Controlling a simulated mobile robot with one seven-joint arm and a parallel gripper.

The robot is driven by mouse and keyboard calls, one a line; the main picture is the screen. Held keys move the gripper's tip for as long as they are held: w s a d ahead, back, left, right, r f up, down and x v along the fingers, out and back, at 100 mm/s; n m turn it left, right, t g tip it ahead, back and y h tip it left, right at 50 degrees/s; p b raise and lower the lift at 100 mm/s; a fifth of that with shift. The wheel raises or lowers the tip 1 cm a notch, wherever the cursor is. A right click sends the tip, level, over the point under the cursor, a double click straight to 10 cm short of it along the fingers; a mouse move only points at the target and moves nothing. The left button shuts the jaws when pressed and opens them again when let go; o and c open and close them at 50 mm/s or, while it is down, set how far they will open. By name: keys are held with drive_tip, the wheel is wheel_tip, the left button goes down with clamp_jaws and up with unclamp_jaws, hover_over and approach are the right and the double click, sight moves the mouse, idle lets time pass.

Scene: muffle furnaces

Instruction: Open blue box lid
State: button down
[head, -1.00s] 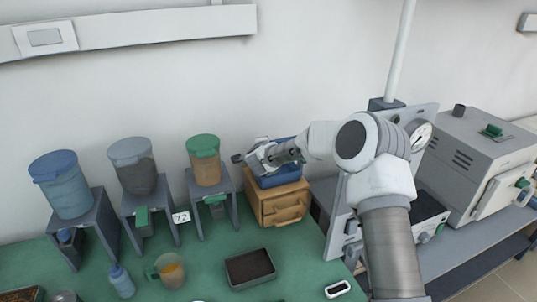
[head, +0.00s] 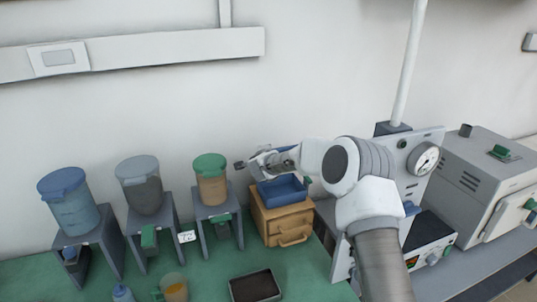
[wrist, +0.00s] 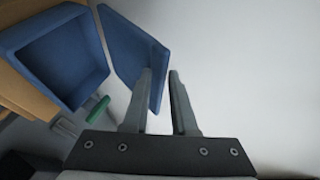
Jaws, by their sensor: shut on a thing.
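The blue box (head: 283,192) sits on top of a small wooden drawer cabinet, its open inside showing in the head view. It also shows in the wrist view (wrist: 55,55) at the upper left, and looks empty. Its blue lid (wrist: 128,45) stands raised away from the box opening, beside my fingers. My gripper (wrist: 160,75) is shut on the lid's edge, with one finger in front of the lid. In the head view my gripper (head: 246,164) is above the box and partly covers the lid.
The wooden cabinet (head: 287,225) stands on the green bench (head: 205,270). A gauge panel (head: 426,158) and a furnace (head: 470,165) are to the right. The wall is close behind.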

drive_tip(key=c, duration=0.9)
unclamp_jaws()
drive_tip(key=b+v, duration=0.3)
drive_tip(key=v, duration=1.4)
drive_tip(key=shift+s+a+r, duration=0.1)
drive_tip(key=shift+s, duration=0.1)
